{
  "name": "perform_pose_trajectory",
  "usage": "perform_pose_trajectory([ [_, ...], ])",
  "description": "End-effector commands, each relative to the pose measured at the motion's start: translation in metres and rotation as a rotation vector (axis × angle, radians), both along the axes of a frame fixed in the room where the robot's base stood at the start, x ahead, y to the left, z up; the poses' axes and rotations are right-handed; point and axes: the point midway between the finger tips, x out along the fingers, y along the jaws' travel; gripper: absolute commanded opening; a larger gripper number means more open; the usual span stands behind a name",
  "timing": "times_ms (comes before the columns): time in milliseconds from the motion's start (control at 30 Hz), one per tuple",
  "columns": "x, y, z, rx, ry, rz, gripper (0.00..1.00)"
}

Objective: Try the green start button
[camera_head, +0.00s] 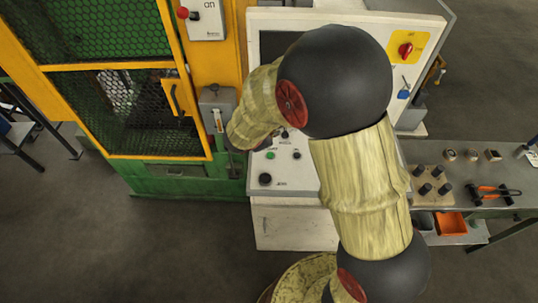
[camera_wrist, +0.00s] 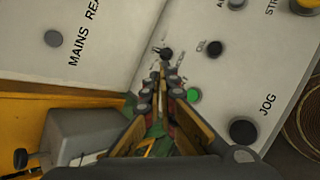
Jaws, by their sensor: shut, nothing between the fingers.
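The green start button (camera_head: 270,155) is a small round green cap on the sloping face of the white control console (camera_head: 290,184). In the wrist view the green button (camera_wrist: 193,95) shows just right of my gripper's fingers, and I see no contact. My gripper (camera_wrist: 162,72) is shut with nothing between its fingers, which point toward a small black knob (camera_wrist: 166,53) on the panel. How far the tips are from the panel is hard to tell. In the head view my arm hides the gripper's fingers and part of the console.
Near the button are a black OIL button (camera_wrist: 214,48) and a large black JOG button (camera_wrist: 242,130). A grey box (camera_wrist: 85,135) on the yellow frame stands close at my gripper's left. A red rotary switch (camera_head: 405,49) and a tool bench (camera_head: 460,178) are at the right.

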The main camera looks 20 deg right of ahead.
Motion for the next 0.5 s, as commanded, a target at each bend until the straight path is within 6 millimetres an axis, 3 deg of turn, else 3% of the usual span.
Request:
perform_pose_trajectory([
  [267, 0.000, 0.000, -0.005, 0.000, 0.000, -0.002, 0.00],
  [500, -0.001, 0.000, -0.026, -0.001, 0.002, -0.002, 0.00],
])
